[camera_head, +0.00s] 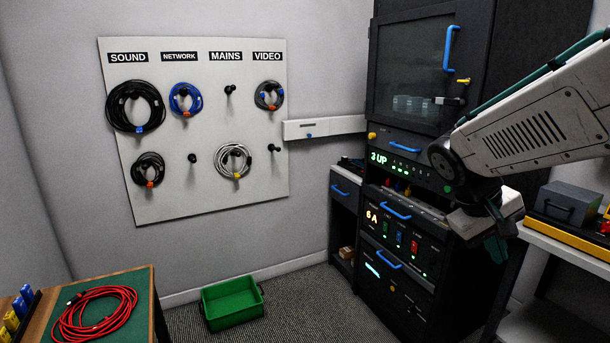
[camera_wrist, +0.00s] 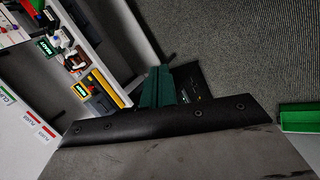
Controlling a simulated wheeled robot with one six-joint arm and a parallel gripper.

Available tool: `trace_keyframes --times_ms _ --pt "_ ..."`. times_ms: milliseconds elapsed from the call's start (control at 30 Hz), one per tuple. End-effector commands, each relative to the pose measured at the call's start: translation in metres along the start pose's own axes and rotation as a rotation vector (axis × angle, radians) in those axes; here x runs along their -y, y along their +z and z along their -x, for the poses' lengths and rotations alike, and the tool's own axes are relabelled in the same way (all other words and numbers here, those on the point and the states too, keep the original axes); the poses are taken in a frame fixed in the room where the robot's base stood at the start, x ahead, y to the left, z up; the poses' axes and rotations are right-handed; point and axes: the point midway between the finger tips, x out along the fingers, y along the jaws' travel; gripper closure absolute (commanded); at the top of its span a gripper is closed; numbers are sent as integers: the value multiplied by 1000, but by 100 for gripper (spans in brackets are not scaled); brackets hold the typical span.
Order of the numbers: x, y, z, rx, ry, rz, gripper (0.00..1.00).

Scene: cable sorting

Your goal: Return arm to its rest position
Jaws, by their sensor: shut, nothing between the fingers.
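My arm reaches in from the right of the head view, in front of the dark equipment rack (camera_head: 430,215). My gripper (camera_head: 497,248) hangs at its end, pointing down, with dark green fingers. In the wrist view my gripper (camera_wrist: 157,86) shows its green fingers closed together with nothing between them. It is clear of the cables. Below the fingers, the wrist view shows grey carpet and a dark flat surface.
A pegboard (camera_head: 240,190) at the back left holds several coiled cables under labels. A red cable (camera_head: 95,313) lies on a green-topped table (camera_head: 140,285). A green crate (camera_head: 232,303) stands on the floor. A shelf (camera_head: 560,245) with a grey case (camera_head: 568,202) is at right.

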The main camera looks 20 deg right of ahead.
Motion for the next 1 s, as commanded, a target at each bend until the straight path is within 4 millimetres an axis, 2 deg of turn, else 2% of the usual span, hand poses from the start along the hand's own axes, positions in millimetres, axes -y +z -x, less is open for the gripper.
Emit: trace_keyframes --times_ms 33,100,200,333,400,600,1000 --pt "28 18 10 -10 -86 12 100" --pt "64 41 23 -20 -210 33 100" --pt "110 71 42 -47 -369 62 100" --pt "148 101 62 -98 -504 89 100" --pt "156 109 69 -136 -530 106 100" --pt "159 117 82 -211 -531 150 100" --pt "160 116 83 -210 -530 154 100"
